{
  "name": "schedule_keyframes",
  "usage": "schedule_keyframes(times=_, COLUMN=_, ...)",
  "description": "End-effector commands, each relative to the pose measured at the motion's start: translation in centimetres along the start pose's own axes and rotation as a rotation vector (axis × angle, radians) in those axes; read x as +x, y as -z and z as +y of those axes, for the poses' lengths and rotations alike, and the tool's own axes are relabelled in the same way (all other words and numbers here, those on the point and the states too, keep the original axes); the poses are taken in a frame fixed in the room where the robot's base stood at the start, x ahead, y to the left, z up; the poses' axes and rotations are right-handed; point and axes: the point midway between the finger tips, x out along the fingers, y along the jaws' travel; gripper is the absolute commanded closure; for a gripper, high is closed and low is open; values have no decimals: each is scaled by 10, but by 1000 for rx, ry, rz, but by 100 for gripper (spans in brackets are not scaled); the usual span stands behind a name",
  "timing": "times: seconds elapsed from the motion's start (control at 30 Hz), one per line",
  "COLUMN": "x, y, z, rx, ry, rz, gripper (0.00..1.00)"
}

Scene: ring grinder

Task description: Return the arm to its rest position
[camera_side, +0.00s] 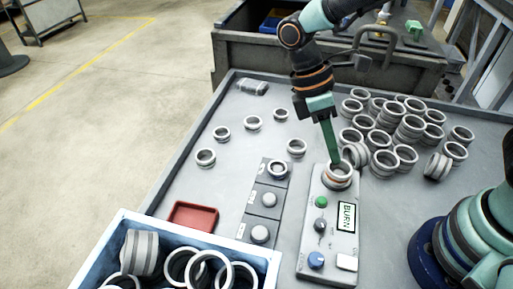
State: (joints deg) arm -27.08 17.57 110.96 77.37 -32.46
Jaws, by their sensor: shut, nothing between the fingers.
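My arm reaches in from the top of the side view, and its gripper (336,162) points down with the fingers shut and nothing between them. The green fingertips are at the ring (338,176) seated at the top of the grinder panel (316,236). I cannot tell whether they touch that ring. The panel has a green button (321,202), a black knob (321,226), a blue knob (316,260) and a display (346,217) reading "BURN".
Many metal rings (411,127) cluster right of the gripper. Several rings (253,122) stand apart at left. A strip (265,211) holds a ring and round knobs. A red tray (193,216) and a blue-white bin (190,238) of rings lie front left. Bare table shows between.

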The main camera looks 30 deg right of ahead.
Motion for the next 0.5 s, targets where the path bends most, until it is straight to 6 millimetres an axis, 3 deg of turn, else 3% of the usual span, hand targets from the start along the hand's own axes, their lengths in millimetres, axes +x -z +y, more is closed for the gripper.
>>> schedule_keyframes(times=0.2, x=-34, y=-37, z=23, rx=278, ry=-87, rz=252, gripper=100)
schedule_keyframes(times=0.5, x=-62, y=-91, z=47, rx=660, ry=-187, rz=585, gripper=100)
